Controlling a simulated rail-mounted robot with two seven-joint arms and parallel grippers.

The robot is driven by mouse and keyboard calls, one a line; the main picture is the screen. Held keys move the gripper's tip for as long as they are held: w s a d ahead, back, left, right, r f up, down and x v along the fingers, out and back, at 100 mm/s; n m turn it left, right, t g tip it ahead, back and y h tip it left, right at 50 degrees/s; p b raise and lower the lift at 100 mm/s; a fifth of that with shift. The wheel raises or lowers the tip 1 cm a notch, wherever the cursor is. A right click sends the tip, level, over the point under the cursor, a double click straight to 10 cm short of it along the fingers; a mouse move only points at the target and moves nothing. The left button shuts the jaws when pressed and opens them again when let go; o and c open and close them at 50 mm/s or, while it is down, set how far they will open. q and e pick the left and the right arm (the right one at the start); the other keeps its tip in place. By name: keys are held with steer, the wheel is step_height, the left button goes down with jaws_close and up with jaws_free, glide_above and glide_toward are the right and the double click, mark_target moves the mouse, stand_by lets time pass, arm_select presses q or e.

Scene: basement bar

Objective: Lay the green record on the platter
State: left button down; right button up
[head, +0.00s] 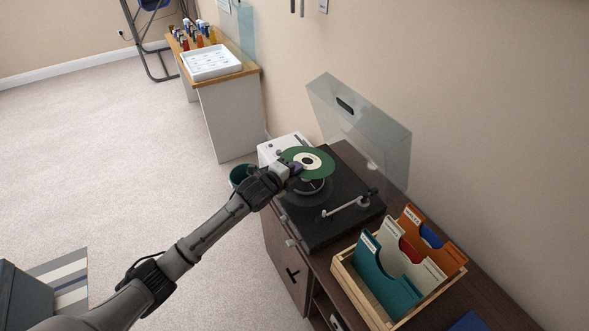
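The green record (322,158) with a pale label is at the turntable's far left, lying roughly flat. My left gripper (295,170) is at its near edge and appears shut on it. The record overlaps the far part of the dark platter (313,196) in the picture; the platter's near part shows below it. The height of the record above the platter is hard to tell. The black turntable (340,229) has its clear lid (365,130) raised and its tonearm (345,208) at the near right side. My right gripper is not in view.
A wooden crate (343,282) with teal, white and orange sleeves stands right of the turntable on the brown cabinet (287,262). A white device (283,144) is behind the turntable at left. A teal bin (238,176) is on the floor. A table with a white tray (212,74) stands farther back.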

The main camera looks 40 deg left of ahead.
arm_select(q)
steer(key=shift+f+b, duration=2)
steer(key=shift+b, duration=0.05)
steer(key=shift+f, duration=0.55)
steer(key=shift+p, duration=0.45)
steer(key=shift+f, duration=0.25)
steer(key=shift+f+p, duration=0.2)
steer(key=shift+p, duration=0.25)
steer(key=c, duration=1.3)
jaws_free()
